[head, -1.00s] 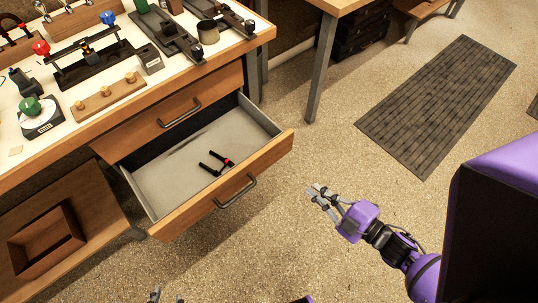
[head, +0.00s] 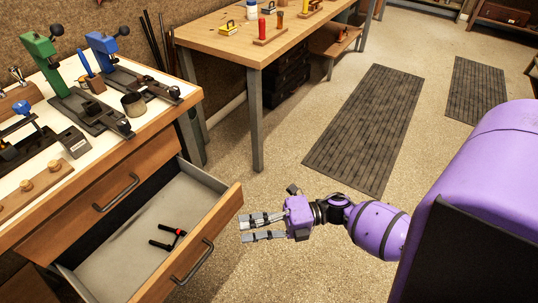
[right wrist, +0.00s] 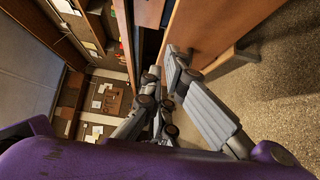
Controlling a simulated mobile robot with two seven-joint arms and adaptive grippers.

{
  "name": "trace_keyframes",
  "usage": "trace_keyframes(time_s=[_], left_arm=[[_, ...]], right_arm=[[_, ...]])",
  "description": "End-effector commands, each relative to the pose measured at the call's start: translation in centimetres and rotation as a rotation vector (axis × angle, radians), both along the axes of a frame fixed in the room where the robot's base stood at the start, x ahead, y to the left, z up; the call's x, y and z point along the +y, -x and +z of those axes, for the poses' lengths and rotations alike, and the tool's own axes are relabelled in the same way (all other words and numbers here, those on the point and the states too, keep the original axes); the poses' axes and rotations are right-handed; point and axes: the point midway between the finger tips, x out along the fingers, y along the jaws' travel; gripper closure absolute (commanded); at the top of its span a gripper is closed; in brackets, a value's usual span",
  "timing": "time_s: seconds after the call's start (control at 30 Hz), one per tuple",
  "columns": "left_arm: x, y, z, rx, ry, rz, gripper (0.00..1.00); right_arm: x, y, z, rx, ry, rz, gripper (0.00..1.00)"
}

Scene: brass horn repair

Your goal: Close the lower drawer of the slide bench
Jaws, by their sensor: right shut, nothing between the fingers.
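The lower drawer (head: 216,226) of the slide bench is pulled well out, with its grey inside showing. Its wooden front has a dark handle (head: 194,262). My right gripper (head: 243,229) is shut and empty, just right of the drawer front near its far end. I cannot tell whether it touches the front. In the right wrist view the gripper fingers (right wrist: 164,68) are beside a wooden panel (right wrist: 205,28) with a dark handle, which looks like the drawer front. My left gripper is not in view.
A black-and-red tool (head: 170,238) lies in the drawer. The upper drawer (head: 95,205) above is shut. The bench top (head: 150,120) holds several fixtures. Another table (head: 215,40) stands beyond. The floor right of the drawer is clear, with dark mats (head: 365,125) farther off.

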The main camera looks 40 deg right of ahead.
Motion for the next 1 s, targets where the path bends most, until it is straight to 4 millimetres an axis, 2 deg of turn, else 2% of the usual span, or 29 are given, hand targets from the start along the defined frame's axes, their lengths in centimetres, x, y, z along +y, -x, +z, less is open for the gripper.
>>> trace_keyframes(time_s=[0.07,0.2,0.33,0.83,1.0], left_arm=[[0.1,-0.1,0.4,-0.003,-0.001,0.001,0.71],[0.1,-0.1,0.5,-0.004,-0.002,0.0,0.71],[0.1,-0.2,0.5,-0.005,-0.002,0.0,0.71],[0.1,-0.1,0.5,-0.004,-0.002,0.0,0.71],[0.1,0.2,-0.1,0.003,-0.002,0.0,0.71]], right_arm=[[1.6,-0.8,0.3,-0.003,-0.003,0.0,1.0],[2.2,-2.9,0.1,0.0,-0.001,-0.002,1.0],[2.6,-3.9,0.0,0.001,-0.002,-0.002,1.0],[2.7,-4.5,-0.1,0.002,-0.001,-0.001,1.0],[3.1,-5.5,-0.2,0.001,0.0,-0.001,1.0]])
